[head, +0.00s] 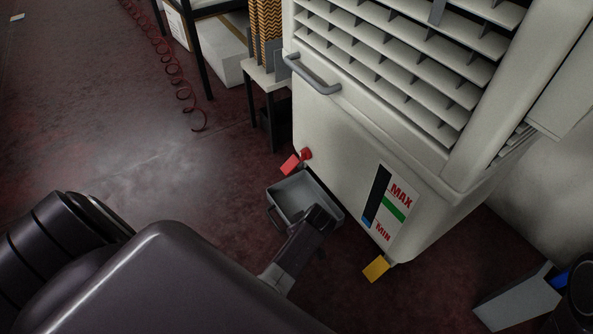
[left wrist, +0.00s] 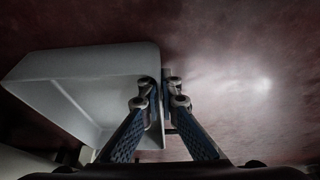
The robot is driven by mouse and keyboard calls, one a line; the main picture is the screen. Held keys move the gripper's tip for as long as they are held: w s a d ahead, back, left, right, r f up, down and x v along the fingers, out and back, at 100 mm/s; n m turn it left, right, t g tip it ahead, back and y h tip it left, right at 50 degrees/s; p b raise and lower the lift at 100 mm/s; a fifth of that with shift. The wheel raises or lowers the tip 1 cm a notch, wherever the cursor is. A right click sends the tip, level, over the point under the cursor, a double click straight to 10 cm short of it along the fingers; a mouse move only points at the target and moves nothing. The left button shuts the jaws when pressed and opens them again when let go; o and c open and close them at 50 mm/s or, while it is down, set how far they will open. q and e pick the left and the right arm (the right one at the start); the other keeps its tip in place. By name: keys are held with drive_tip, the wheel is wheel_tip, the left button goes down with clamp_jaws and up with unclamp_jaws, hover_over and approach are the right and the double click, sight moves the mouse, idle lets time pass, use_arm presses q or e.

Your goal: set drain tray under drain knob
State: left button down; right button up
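The drain tray (head: 287,192) is a grey open box in front of the white cooler, low near the floor. The red drain knob (head: 296,161) sticks out of the cooler's lower left corner, just above the tray's far edge in the head view. I cannot tell whether the tray is directly beneath it. My left gripper (head: 319,217) is at the tray's near right side. In the left wrist view its fingers (left wrist: 165,88) are close together on the edge of the tray (left wrist: 85,70). My right gripper is not in view.
The white cooler (head: 350,140) has a level gauge (head: 390,208) and a yellow knob (head: 376,268) low on its front. A small stand (head: 268,85) and a red coiled hose (head: 172,70) are behind. A grey box-like object (head: 515,303) is at lower right. Floor at left is clear.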

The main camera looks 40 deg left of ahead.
use_arm(q)
drive_tip(key=shift+f, duration=0.1)
drive_tip(key=c, duration=2.2)
unclamp_jaws()
drive_tip(key=shift+o, duration=0.2)
